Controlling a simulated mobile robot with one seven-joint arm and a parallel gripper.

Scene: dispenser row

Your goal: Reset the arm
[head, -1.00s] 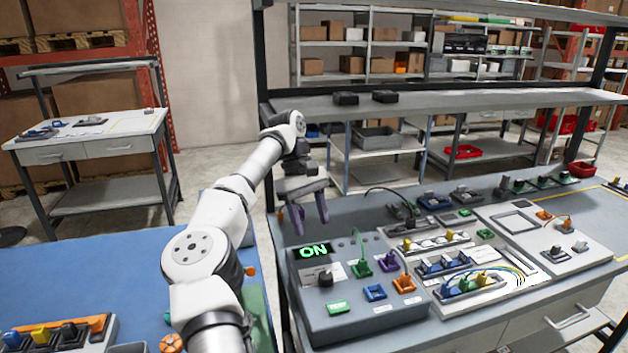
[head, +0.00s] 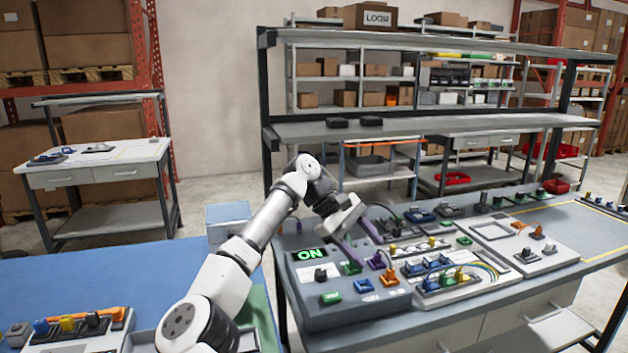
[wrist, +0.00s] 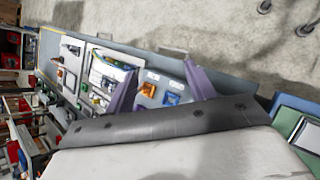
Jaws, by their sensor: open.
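My white arm reaches from the bottom of the head view toward the grey control box (head: 350,311) on the workbench. My gripper (head: 366,250) is open and tilted, with its two purple fingers apart over the back of the box. The wrist view also shows my gripper (wrist: 162,68) with nothing between the fingers. The box has a lit green ON display (head: 311,255), a green button (head: 330,298), a blue socket (head: 364,286) and an orange plug (head: 389,277). The gripper partly hides the green plug (head: 351,268) and the purple plug. I cannot tell whether a fingertip touches anything.
Right of the box are panels with blue switches (head: 437,263) and coloured wires. A grey shelf (head: 420,127) runs above the back of the bench. A blue table (head: 90,280) with a coloured-plug block (head: 68,327) stands left. Floor shows between it and a far bench (head: 100,165).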

